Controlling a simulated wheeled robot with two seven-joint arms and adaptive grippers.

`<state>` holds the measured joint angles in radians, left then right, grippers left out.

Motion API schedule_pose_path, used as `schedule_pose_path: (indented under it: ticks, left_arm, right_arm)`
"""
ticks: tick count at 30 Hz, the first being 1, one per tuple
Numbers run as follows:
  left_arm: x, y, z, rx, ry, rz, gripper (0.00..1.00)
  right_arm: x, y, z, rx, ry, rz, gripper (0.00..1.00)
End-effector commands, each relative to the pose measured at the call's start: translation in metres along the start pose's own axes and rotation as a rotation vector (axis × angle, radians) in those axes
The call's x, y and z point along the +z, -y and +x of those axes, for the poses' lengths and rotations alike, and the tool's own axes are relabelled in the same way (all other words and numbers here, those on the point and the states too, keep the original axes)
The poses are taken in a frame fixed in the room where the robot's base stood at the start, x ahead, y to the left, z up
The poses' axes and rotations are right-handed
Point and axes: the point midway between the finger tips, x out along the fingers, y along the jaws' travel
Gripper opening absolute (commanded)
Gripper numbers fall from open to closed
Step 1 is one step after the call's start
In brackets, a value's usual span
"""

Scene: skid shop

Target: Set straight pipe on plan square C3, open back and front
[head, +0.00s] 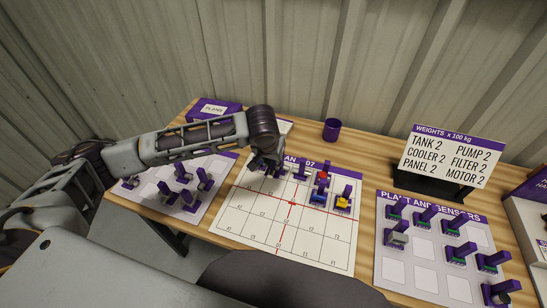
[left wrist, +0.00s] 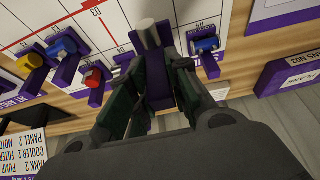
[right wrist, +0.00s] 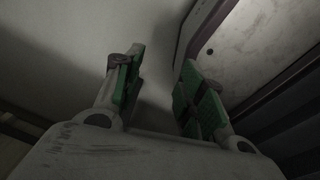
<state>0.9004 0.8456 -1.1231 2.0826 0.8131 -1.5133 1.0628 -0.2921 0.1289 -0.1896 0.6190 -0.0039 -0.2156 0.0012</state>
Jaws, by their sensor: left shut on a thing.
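My left gripper (head: 267,163) is at the back edge of the plan sheet (head: 236,222), left of its coloured pieces. In the left wrist view its green-padded fingers (left wrist: 155,90) are shut on a purple upright block with a pale grey cylinder (left wrist: 148,34) at its end. This looks like the straight pipe; its open ends cannot be made out. Square C3 cannot be read clearly. My right gripper (right wrist: 158,80) is open and empty, seen only in the right wrist view.
Red (head: 323,176), blue (head: 320,194) and yellow (head: 343,203) pieces stand on the plan's back right. A purple cup (head: 332,130) stands behind. The plan's front squares are clear.

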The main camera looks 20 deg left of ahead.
Motion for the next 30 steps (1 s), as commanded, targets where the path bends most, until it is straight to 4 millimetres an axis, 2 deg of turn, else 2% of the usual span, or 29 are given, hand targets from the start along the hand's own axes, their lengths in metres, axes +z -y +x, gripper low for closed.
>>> schedule_pose_path:
  ticks: [8, 21, 30]
  left_arm:
    - [0.003, 0.000, 0.008, 0.001, -0.001, 0.000, 0.00]
    - [0.008, -0.001, 0.020, 0.001, -0.001, 0.000, 0.00]
    - [0.012, 0.000, 0.028, 0.001, -0.001, 0.000, 0.00]
  right_arm:
    - [0.000, 0.006, 0.002, -0.006, 0.000, 0.003, 0.40]
    - [-0.021, 0.008, 0.006, -0.008, -0.023, 0.006, 0.40]
    - [-0.012, 0.006, 0.008, -0.006, -0.014, 0.004, 0.40]
